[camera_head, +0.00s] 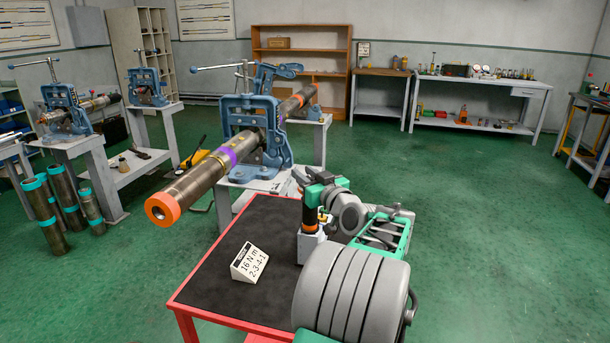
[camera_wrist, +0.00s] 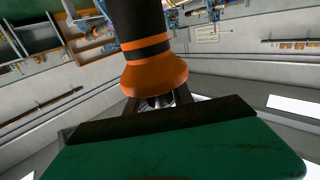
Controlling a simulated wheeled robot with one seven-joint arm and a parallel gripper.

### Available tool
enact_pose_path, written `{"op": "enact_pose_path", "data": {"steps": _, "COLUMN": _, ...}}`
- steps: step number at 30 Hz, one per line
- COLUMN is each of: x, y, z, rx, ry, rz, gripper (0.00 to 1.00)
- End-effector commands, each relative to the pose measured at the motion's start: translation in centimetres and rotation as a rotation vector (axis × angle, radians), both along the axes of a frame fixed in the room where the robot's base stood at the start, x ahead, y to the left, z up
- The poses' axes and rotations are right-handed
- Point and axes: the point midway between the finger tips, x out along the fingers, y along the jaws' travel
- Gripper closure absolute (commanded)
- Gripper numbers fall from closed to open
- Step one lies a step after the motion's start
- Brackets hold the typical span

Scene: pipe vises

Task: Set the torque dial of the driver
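The driver (camera_head: 308,235) stands upright in a small white holder (camera_head: 308,250) at the right of the table; it has a black body with orange bands. In the wrist view, its black shaft and flared orange collar (camera_wrist: 152,76) fill the upper middle, close in front of my gripper. My gripper (camera_head: 322,192) is at the top of the driver, with green and dark parts around it. A broad green finger with a dark edge (camera_wrist: 180,150) crosses the bottom of the wrist view. The finger gap is hidden, and I cannot tell whether it grips. No dial markings are readable.
A white card (camera_head: 249,262) reading "16 Nm 2-3-4-1" stands on the dark mat of the red table (camera_head: 232,322). The mat's left side is clear.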

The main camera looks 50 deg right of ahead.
Motion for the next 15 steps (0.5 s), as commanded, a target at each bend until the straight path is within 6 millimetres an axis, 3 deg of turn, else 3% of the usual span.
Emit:
{"op": "enact_pose_path", "data": {"steps": 9, "x": -0.01, "y": 0.0, "z": -0.01, "rx": 0.0, "ry": 0.0, "rz": 0.0, "gripper": 0.99}}
{"op": "enact_pose_path", "data": {"steps": 15, "x": -0.02, "y": 0.01, "z": -0.01, "rx": 0.0, "ry": 0.0, "rz": 0.0, "gripper": 1.0}}
